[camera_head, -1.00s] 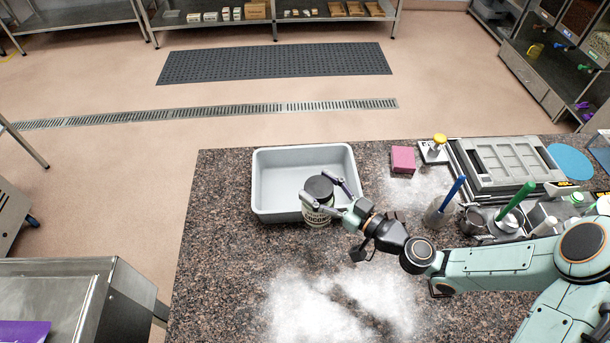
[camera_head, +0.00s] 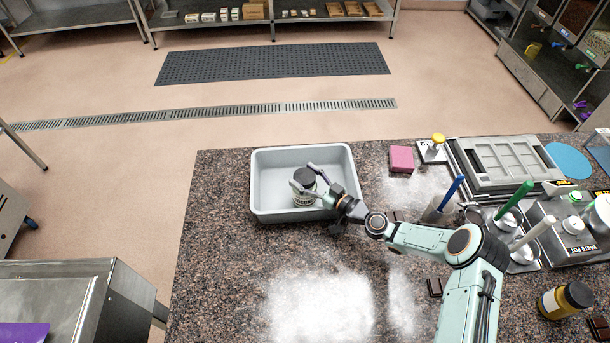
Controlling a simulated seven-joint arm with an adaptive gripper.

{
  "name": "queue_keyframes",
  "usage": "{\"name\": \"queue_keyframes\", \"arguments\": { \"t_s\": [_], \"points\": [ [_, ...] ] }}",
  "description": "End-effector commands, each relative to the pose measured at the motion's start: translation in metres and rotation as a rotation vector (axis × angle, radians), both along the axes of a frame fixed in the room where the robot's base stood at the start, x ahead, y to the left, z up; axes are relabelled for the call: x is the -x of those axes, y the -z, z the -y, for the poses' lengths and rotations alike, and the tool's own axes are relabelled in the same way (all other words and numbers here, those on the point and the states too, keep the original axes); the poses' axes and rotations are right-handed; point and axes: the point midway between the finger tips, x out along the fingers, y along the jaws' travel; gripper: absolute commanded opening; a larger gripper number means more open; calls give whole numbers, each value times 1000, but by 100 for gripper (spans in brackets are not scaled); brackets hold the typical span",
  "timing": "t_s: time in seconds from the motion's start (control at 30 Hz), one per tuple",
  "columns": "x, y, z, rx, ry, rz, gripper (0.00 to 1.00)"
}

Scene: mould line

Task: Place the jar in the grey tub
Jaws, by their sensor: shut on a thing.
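The grey tub (camera_head: 268,178) stands on the left part of the speckled counter, open at the top. The jar (camera_head: 304,190), with a black lid and a pale label, is inside the tub's outline, near its right front part. My gripper (camera_head: 304,182) is shut on the jar, one finger on each side, and reaches in over the tub's front right rim. The jar looks upright. I cannot tell whether its base touches the tub floor.
A pink box (camera_head: 401,159) sits right of the tub. Several pots and tools with blue and green handles (camera_head: 514,204) stand farther right, by a grey mould (camera_head: 500,163). The front left counter (camera_head: 230,270) is clear.

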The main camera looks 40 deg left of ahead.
Motion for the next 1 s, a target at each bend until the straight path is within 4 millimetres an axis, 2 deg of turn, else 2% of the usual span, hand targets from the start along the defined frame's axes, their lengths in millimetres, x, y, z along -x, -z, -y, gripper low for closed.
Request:
{"name": "queue_keyframes", "arguments": {
  "t_s": [0.37,0.4,0.43,0.47,0.83,1.0],
  "points": [
    [0,4,0,-2,0,1,14],
    [0,4,0,-1,0,1,67],
    [0,4,0,0,0,1,77],
    [0,4,0,0,0,1,81],
    [0,0,0,-1,0,2,81],
    [-1,1,27,1,3,0,81]
  ]
}}
